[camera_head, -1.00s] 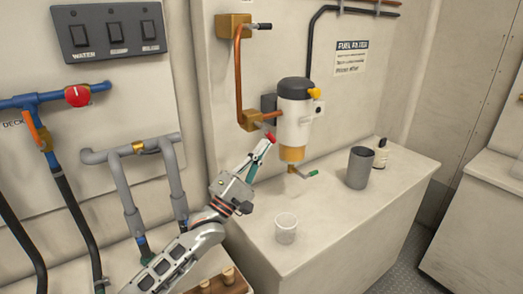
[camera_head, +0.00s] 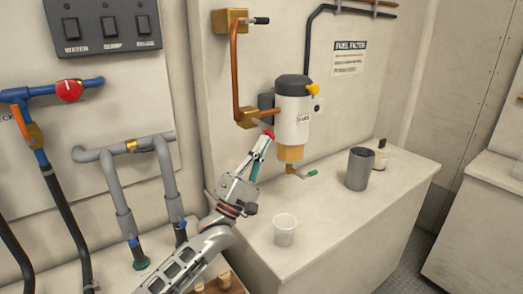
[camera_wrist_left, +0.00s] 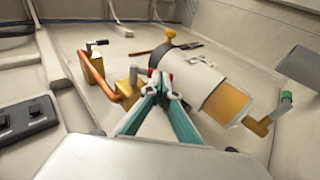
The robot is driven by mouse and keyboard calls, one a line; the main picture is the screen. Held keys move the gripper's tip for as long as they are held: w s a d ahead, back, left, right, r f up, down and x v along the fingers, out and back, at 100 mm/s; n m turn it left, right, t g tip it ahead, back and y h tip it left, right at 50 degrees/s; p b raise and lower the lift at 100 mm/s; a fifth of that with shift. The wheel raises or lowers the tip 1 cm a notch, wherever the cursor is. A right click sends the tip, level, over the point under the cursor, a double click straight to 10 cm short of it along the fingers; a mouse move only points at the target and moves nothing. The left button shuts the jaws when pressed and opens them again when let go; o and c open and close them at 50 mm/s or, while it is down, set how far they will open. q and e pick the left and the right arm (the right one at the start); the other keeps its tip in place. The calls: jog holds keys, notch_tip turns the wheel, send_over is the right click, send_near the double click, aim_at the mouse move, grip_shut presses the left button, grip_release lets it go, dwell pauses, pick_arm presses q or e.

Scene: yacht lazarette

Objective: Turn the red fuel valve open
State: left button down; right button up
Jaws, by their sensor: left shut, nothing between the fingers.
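The fuel valve is a brass block (camera_head: 247,118) at the lower end of the copper pipe, left of the fuel filter. Its lever slants down to the right and ends in a red tip (camera_head: 268,133). My left gripper (camera_head: 261,145) is shut and empty, its fingertips close below the red tip. In the left wrist view, the shut fingers (camera_wrist_left: 163,90) reach up beside the brass valve block (camera_wrist_left: 129,91), with a bit of red just behind the tips. I cannot tell whether they touch the lever. My right gripper is not in view.
The white fuel filter (camera_head: 292,115) with its drain tap stands right beside my left gripper. A clear cup (camera_head: 285,230), a grey canister (camera_head: 359,168) and a small bottle (camera_head: 381,154) stand on the white counter. Another red knob (camera_head: 69,90) sits on the blue pipe at left.

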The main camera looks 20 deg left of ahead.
pick_arm(q)
jog(key=shift+w+d+r+n+t+b, duration=0.15)
jog(key=shift+w+d+r+t+b, duration=0.15)
jog(key=shift+w+d, duration=0.25)
jog(key=shift+w+d+r+n+t+b, duration=0.2)
jog(key=shift+w+d+r+b, duration=0.15)
jog(key=shift+w, duration=0.3)
jog(key=shift+w+d+r, duration=0.35)
jog(key=shift+w, duration=0.05)
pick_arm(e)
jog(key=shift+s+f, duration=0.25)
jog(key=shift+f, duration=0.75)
pick_arm(q)
jog(key=shift+w+r, duration=0.1)
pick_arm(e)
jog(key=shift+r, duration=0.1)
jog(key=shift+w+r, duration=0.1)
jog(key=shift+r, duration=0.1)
